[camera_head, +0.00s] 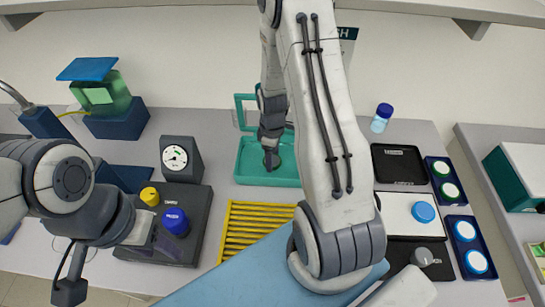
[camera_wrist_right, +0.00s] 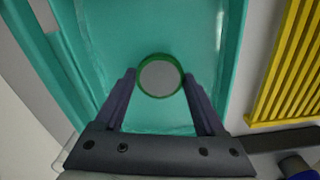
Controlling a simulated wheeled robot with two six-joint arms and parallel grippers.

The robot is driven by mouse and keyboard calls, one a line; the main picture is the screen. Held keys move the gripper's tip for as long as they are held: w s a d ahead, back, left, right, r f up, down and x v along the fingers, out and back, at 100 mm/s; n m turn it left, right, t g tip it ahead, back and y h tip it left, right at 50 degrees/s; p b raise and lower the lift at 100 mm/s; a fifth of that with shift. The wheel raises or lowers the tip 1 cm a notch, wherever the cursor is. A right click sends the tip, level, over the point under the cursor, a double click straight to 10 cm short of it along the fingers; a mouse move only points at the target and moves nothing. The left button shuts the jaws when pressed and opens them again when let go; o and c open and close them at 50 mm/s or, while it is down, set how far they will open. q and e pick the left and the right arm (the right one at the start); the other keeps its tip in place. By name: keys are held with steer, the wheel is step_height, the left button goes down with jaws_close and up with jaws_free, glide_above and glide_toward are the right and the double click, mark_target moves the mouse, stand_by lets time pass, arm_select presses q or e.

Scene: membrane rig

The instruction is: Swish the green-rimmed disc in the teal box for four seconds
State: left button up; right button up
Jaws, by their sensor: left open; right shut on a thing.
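The green-rimmed disc (camera_wrist_right: 160,78) has a grey face and sits between the fingertips of my right gripper (camera_wrist_right: 159,88) in the right wrist view. My right gripper is shut on it. The teal box (camera_head: 252,178) is an open tray at the middle back of the table, and its floor and walls (camera_wrist_right: 222,60) surround the disc in the wrist view. In the head view my right gripper (camera_head: 271,158) reaches down inside the box; the disc cannot be made out there. My left gripper (camera_head: 140,230) is open, beside the dark block with yellow and blue knobs.
A yellow slatted rack (camera_head: 240,232) stands just in front of the teal box. A round gauge (camera_head: 175,158) stands left of it. At the right are a blue-capped bottle (camera_head: 382,117), a black tray (camera_head: 399,164) and several lidded jars (camera_head: 449,190).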

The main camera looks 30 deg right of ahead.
steer(key=shift+r, duration=0.15)
step_height(320, 180, up, 8)
steer(key=p, duration=0.7)
steer(key=shift+r, duration=0.15)
